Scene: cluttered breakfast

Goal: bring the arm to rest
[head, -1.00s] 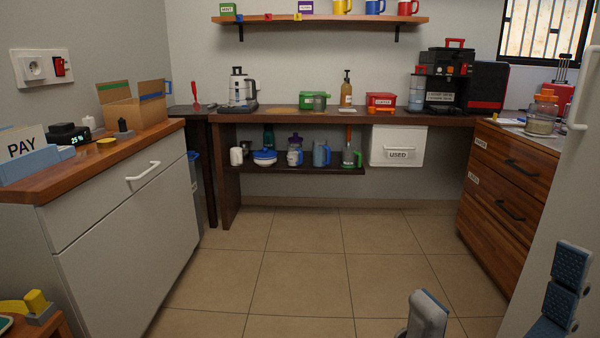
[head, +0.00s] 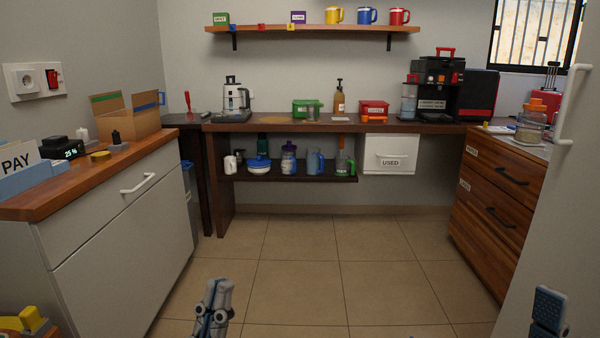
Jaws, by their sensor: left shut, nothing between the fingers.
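My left gripper (head: 213,305) points up at the bottom edge of the head view, left of the middle. Its fingers are close together, shut and empty, in front of the tiled floor and right of the white cabinet. My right gripper (head: 479,316) is partly out of the picture at the bottom right. One finger with blue-grey pads shows before the white door, and only a sliver of another shows at the bottom edge. The wide gap between them looks open and empty.
A white cabinet with a wooden top (head: 145,152) stands on the left. A dark counter (head: 285,127) crosses the back, with a shelf (head: 300,178) below. Wooden drawers (head: 495,205) and a white door (head: 560,215) stand on the right. The middle floor (head: 300,265) is clear.

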